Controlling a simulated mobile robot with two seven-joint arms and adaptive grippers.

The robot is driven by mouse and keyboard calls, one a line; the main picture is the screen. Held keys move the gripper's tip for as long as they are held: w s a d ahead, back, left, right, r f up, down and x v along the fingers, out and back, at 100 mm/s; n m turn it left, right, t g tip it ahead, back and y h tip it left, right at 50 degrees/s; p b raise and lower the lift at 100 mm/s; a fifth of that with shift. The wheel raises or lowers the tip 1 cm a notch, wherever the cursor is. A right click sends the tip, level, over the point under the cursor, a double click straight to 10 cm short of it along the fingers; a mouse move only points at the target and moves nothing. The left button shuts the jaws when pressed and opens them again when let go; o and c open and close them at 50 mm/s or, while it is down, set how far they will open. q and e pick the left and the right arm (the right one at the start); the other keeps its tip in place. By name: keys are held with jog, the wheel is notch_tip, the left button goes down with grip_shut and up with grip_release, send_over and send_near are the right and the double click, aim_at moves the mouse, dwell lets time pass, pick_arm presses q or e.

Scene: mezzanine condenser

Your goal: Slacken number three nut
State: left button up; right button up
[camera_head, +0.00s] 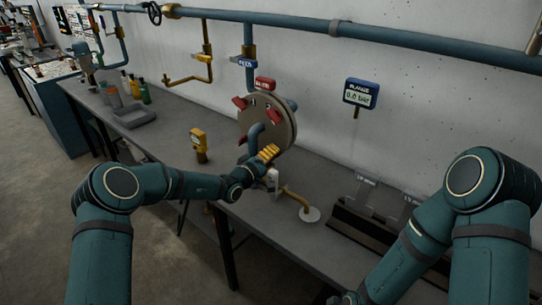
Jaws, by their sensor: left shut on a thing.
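A round brown-grey cover (286,125) stands upright on the bench against the wall pipework. Red winged nuts show on its face: one at upper left (240,103), one at upper right (272,114) and one at lower left (244,139). Small number marks are too small to read surely, so I cannot tell which is number three. My left gripper (266,155) is at the cover's lower right, with ribbed yellow fingers against it. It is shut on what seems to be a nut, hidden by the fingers. My right gripper is out of view; only its arm shows.
A blue gauge (360,93) reading about 0.0 bar hangs on the wall. A brass pipe with a white disc (310,214) is close right of my left wrist. A dark rack (365,226) lies right.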

pick_arm(q)
jog(key=shift+n, duration=2.3)
jog(key=o, duration=1.2)
jog(key=shift+a, duration=0.1)
jog(key=v, duration=1.2)
